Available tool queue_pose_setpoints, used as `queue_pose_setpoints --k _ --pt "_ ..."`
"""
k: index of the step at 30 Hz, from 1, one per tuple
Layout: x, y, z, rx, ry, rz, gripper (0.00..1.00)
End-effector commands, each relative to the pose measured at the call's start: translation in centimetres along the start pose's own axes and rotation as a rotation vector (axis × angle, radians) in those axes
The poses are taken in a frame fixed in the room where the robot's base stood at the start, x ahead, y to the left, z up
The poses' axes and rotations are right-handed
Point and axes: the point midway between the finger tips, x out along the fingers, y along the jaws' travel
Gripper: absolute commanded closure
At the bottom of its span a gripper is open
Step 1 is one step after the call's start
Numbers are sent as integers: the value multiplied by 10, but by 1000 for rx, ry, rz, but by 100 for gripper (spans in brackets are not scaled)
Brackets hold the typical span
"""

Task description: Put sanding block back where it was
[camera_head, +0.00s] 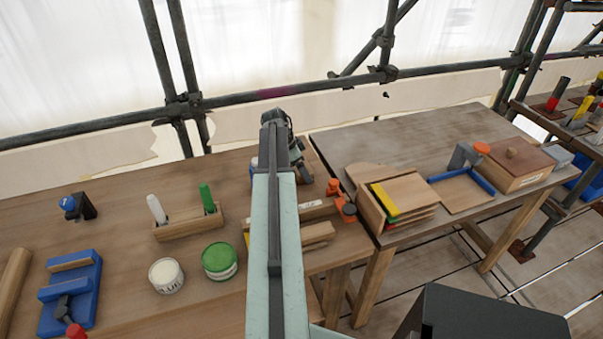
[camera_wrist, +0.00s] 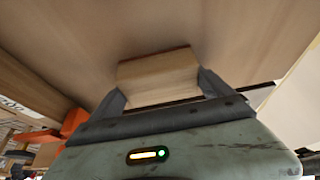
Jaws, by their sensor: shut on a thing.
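My gripper (camera_wrist: 160,84) is shut on a light wooden block (camera_wrist: 158,76), which I take to be the sanding block. One finger is on each side of it in the wrist view. The block is close to a plain brown wooden surface; I cannot tell whether it touches. In the head view my arm reaches over the right end of the left workbench (camera_head: 120,215), and it hides the fingers and the held block.
An orange clamp (camera_head: 335,187) is near my wrist, with wooden pieces (camera_head: 318,233) beside it. A wooden rack (camera_head: 228,216) with white and green handles, a green-lidded can (camera_head: 219,260) and a white can (camera_head: 166,275) stand left. The right table (camera_head: 370,140) holds a stacked-board holder (camera_head: 396,203).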

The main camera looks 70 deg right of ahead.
Motion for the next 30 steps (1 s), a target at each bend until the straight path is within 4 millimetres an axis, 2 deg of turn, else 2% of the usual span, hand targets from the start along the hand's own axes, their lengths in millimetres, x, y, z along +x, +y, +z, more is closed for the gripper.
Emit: queue_pose_setpoints --k 5,6,14,19,23,30 --pt "4 0 2 0 0 0 53" --pt "2 0 1 0 0 0 1" --pt "1 0 1 0 0 0 0" --pt "-12 0 -2 -1 0 0 0" --pt "-35 0 -3 -2 0 0 0" --pt "-94 0 -5 -2 0 -1 0"
